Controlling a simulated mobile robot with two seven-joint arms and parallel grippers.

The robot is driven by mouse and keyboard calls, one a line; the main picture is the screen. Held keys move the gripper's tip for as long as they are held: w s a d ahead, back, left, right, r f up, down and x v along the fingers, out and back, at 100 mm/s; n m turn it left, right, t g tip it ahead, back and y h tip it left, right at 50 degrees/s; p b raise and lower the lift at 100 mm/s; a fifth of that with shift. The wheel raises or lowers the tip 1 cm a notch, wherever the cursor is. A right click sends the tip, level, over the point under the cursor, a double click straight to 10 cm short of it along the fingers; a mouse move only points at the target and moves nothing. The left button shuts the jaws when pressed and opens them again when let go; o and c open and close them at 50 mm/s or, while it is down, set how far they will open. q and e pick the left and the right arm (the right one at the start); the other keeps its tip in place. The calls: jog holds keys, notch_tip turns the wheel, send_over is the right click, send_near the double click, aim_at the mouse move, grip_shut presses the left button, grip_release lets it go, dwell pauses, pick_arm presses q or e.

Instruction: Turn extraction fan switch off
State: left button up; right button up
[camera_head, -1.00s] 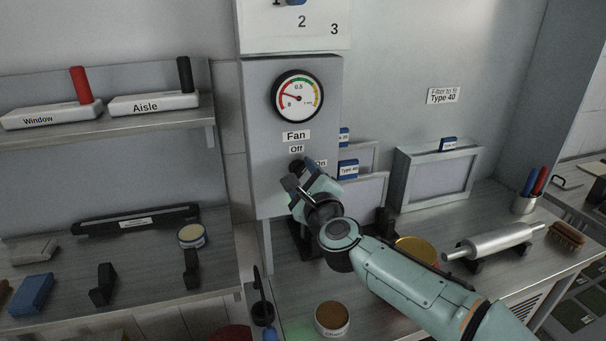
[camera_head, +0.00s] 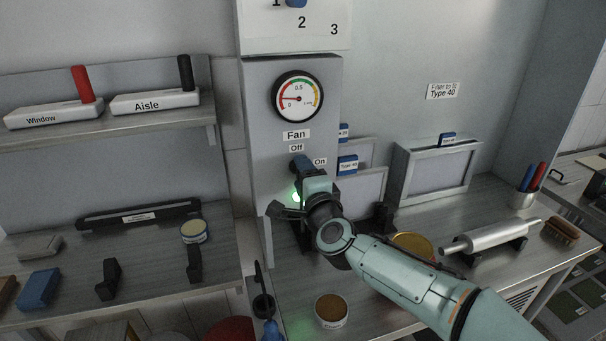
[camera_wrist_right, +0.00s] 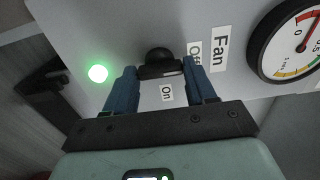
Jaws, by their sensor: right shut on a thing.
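The fan switch is a dark knob on the grey panel (camera_head: 262,150), below the "Fan" label (camera_head: 296,134). It shows in the wrist view as a black knob (camera_wrist_right: 160,60). Labels read "Off" (camera_head: 296,148) above it and "On" (camera_head: 320,161) to its right. My right gripper (camera_head: 302,166) is shut on the knob, with one blue finger on each side. A green lamp (camera_head: 296,197) glows below the switch. The round gauge (camera_head: 298,96) has its needle near the low end. My left gripper is out of view.
Filter frames (camera_head: 436,172) stand on the bench to the right, near a metal roller (camera_head: 490,238) and a pen cup (camera_head: 525,202). A tin (camera_head: 332,312) sits below my right arm. The left shelf (camera_head: 110,128) holds "Window" and "Aisle" blocks.

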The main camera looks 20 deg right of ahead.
dwell(0.5)
jog(key=o, duration=1)
jog(key=shift+o, duration=0.2)
jog(key=shift+s, duration=0.1)
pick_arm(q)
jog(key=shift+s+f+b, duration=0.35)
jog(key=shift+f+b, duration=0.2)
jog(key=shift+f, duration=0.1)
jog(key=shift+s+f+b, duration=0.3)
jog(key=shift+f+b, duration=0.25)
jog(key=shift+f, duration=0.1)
pick_arm(e)
jog(key=s, duration=1.3)
jog(key=shift+s+d, duration=0.15)
jog(key=shift+d, duration=0.1)
